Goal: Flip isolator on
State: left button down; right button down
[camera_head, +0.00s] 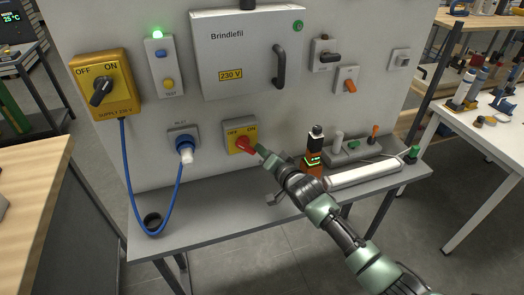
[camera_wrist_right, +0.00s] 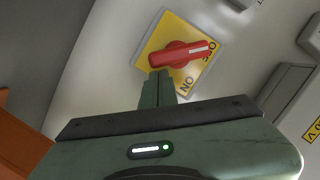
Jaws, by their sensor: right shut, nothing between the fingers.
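The isolator is a yellow plate (camera_head: 231,144) with a red rotary handle (camera_head: 244,145), low in the middle of the panel. In the right wrist view the handle (camera_wrist_right: 172,55) lies nearly level, with its white-marked end by the word OFF. ON is printed below that end in this view. My right gripper (camera_head: 261,151) is shut and empty, just to the right of the handle. In the wrist view its fingertips (camera_wrist_right: 160,76) are just below the unmarked end of the handle; I cannot tell whether they touch. My left gripper is not in view.
A yellow supply box (camera_head: 119,103) with a black knob is at upper left. A blue cable (camera_head: 127,180) hangs to an inlet plug (camera_head: 185,152). The grey cabinet (camera_head: 240,40) is above. A grey shelf (camera_head: 215,226) below holds an orange device (camera_head: 312,164) near my arm.

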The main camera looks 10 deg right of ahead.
jog(key=shift+f+m+b, duration=0.35)
jog(key=shift+f+m, duration=0.1)
jog(key=shift+m, duration=0.15)
jog(key=shift+s+a+f+m+t+y+b, duration=0.1)
jog(key=shift+a+f+m+t+b, duration=0.55)
jog(key=shift+m+b, duration=1.8)
jog(key=shift+a+f+m+t+y+b, duration=0.1)
jog(key=shift+a+f+m+t+b, duration=0.45)
jog(key=shift+m+b, duration=1.9)
jog(key=shift+s+a+f+m+t+y+b, duration=0.1)
jog(key=shift+a+f+m+t+b, duration=0.55)
jog(key=shift+m+b, duration=1.8)
jog(key=shift+a+r+m+p, duration=0.3)
jog(key=shift+a+m+p, duration=0.05)
jog(key=shift+m+p, duration=0.45)
jog(key=v, duration=0.7)
jog(key=shift+s+d+f, duration=0.15)
jog(key=shift+s+f, duration=0.15)
jog(key=shift+s, duration=0.05)
